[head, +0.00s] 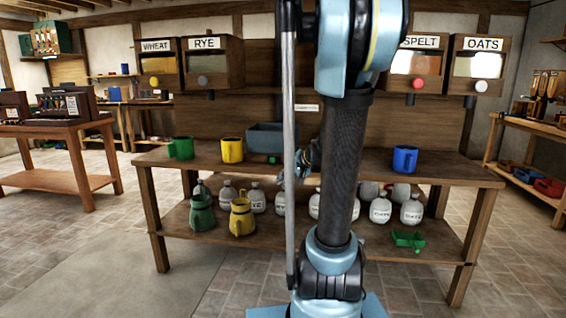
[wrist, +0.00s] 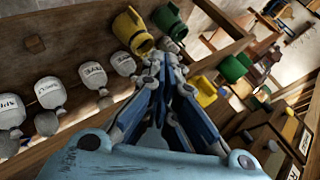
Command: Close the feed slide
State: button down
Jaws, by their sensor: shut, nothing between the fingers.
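No part is plainly marked as the feed slide. My arm hides the middle of the row. My gripper (head: 305,160) is partly hidden behind my arm, near the bench top. In the wrist view my gripper (wrist: 168,78) is shut and empty, apart from the hoppers.
The bench (head: 450,172) holds a green mug (head: 181,148), a yellow mug (head: 232,150), a grey-blue bin (head: 266,139) and a blue mug (head: 404,158). Jugs, several sacks and a green scoop (head: 408,239) sit on its lower shelf. Side tables flank it; the floor at front left is clear.

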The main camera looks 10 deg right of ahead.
jog(key=w+d+r+m+t, duration=0.1)
jog(key=w+d+m+t, duration=0.2)
jog(key=w+d, duration=0.45)
jog(key=w+d+m+t, duration=0.3)
jog(key=w+d, duration=0.2)
jog(key=w, duration=0.6)
send_near(278, 158)
jog(key=shift+y, duration=0.3)
jog(key=w, duration=0.1)
jog(key=w+d, duration=0.1)
jog(key=w, duration=0.2)
jog(key=shift+d+f, duration=0.25)
jog(key=a, duration=0.2)
jog(key=shift+w+a+f, duration=0.3)
jog(key=shift+a+f, duration=0.05)
jog(key=shift+a, duration=0.05)
jog(key=shift+w+a+f, duration=0.1)
jog(key=shift+w+a, duration=0.05)
jog(key=shift+a, duration=0.2)
